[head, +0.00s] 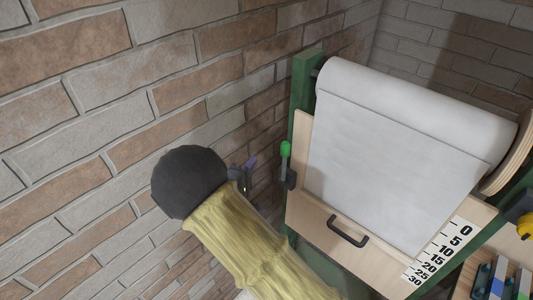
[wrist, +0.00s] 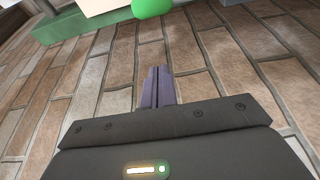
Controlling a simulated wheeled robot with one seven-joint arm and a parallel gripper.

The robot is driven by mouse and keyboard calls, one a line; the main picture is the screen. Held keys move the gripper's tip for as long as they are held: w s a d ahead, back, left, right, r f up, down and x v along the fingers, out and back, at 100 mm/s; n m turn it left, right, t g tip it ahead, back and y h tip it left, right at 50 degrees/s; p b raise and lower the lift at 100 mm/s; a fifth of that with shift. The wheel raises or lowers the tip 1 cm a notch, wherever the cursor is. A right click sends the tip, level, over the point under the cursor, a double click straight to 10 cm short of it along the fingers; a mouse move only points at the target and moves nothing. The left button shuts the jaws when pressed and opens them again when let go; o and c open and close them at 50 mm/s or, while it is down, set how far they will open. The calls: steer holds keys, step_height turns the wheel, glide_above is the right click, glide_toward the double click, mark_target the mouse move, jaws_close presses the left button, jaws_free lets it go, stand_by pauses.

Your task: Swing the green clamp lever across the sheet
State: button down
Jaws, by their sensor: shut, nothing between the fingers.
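The green clamp lever (head: 286,150) stands upright at the left edge of the wooden board, with a dark mount at its lower end. Its green knob (wrist: 152,8) shows at the top edge of the wrist view, beyond my fingertips. The white sheet (head: 385,170) hangs from a roll down over the board, to the right of the lever. My gripper (head: 251,162) is just left of the lever, apart from it, in front of the brick wall. Its purple fingers (wrist: 157,86) are shut together and empty. The lever's pivot is not clear.
A dark handle (head: 348,231) sticks out from the board's lower part. A number scale (head: 441,254) runs along its right side. A green post (head: 302,95) stands behind the lever. The brick wall (head: 120,75) is close on the left. Small coloured items (head: 497,279) lie at the lower right.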

mark_target(284, 165)
steer(key=w+d+p, duration=0.5)
steer(key=w+d, duration=0.1)
steer(key=w, duration=0.1)
steer(key=shift+d, duration=0.2)
stand_by(0.4)
steer(key=shift+f, duration=0.1)
stand_by(0.4)
